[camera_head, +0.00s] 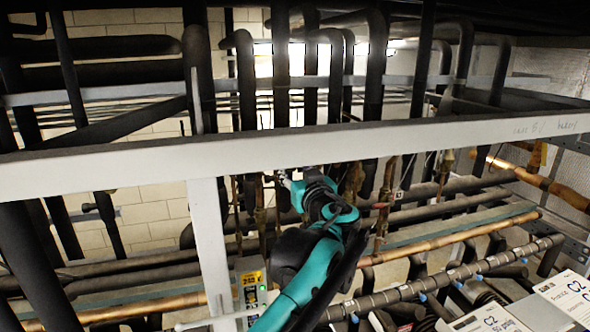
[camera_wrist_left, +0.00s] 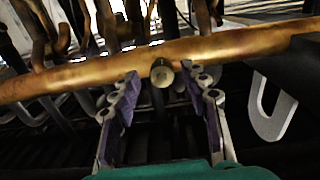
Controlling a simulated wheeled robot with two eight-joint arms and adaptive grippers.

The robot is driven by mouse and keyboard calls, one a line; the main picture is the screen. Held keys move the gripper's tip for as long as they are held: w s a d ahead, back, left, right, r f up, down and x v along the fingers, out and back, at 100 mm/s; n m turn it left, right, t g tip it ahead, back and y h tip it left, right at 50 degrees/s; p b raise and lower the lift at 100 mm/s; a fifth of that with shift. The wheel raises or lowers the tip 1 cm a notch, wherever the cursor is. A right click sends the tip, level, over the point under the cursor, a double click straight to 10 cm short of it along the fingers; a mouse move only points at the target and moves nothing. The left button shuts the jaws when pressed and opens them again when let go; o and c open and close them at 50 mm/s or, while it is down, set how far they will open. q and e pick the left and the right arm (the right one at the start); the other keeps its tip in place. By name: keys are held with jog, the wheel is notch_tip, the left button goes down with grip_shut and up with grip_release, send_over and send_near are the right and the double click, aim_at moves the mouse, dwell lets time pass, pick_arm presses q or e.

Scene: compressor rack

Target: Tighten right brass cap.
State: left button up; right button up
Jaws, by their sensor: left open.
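My left gripper (camera_wrist_left: 160,79) is open, with one fingertip to each side of the cap. A gap shows between the cap and each finger. In the head view my teal left arm reaches up behind the white crossbar, and its gripper (camera_head: 284,178) is small and partly lost among the pipes. I cannot make out the cap there. My right gripper is not in view.
A pale horizontal rack beam (camera_head: 120,165) crosses in front of the pipes, with an upright post (camera_head: 210,240) below it. Dark insulated pipes crowd the space behind. A copper pipe (camera_head: 450,238) runs at lower right. A grey bracket (camera_wrist_left: 270,110) hangs at right in the wrist view.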

pick_arm(q)
jog(key=shift+a, duration=0.2)
grip_shut()
jog(key=shift+d, duration=0.1)
jog(key=shift+m, duration=0.4)
jog(key=m, duration=0.2)
jog(key=shift+m+b, duration=0.35)
jog(key=shift+m, duration=1.55)
grip_release()
jog(key=shift+w, duration=0.1)
